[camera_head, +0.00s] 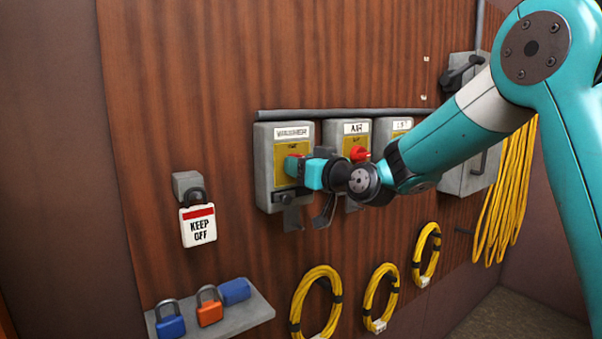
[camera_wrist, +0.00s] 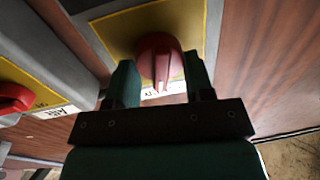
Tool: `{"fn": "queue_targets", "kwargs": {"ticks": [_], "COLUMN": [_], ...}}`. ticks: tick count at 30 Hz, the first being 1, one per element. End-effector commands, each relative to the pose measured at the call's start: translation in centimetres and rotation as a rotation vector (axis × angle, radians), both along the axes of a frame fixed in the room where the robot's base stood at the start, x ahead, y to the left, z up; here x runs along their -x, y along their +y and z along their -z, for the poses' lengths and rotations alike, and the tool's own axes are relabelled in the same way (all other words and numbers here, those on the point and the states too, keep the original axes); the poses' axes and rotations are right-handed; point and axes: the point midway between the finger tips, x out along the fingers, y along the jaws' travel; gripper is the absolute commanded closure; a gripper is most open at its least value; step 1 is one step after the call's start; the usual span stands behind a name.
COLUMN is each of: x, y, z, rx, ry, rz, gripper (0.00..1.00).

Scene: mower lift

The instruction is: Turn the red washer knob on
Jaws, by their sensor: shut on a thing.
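The grey box labelled WASHER (camera_head: 267,190) is mounted on the wood panel, with a yellow plate on its front. My gripper (camera_head: 297,168) is at this plate and hides most of the knob in the head view. In the wrist view the red washer knob (camera_wrist: 158,58) stands on the yellow plate (camera_wrist: 118,27), between the two fingers of my gripper (camera_wrist: 158,85). The gripper is shut on the knob. The lettering by the knob is partly covered, so I cannot read its setting.
The AIR box (camera_head: 357,128) with its red knob (camera_head: 360,153) is just right of my gripper; another box (camera_head: 393,126) follows. A pipe (camera_head: 340,113) runs above. A KEEP OFF tag (camera_head: 198,226), a shelf with padlocks (camera_head: 250,313) and yellow coils (camera_head: 318,300) are lower down.

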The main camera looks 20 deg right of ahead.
Motion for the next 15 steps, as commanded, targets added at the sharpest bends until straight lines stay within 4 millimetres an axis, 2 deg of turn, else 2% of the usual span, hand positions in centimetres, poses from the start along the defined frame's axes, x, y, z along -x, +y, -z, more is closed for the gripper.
{"fn": "queue_targets", "kwargs": {"ticks": [15], "x": [0.00], "y": [-0.06], "z": [0.37], "rx": [-0.465], "ry": [0.151], "rz": [-0.002], "gripper": [0.76]}}
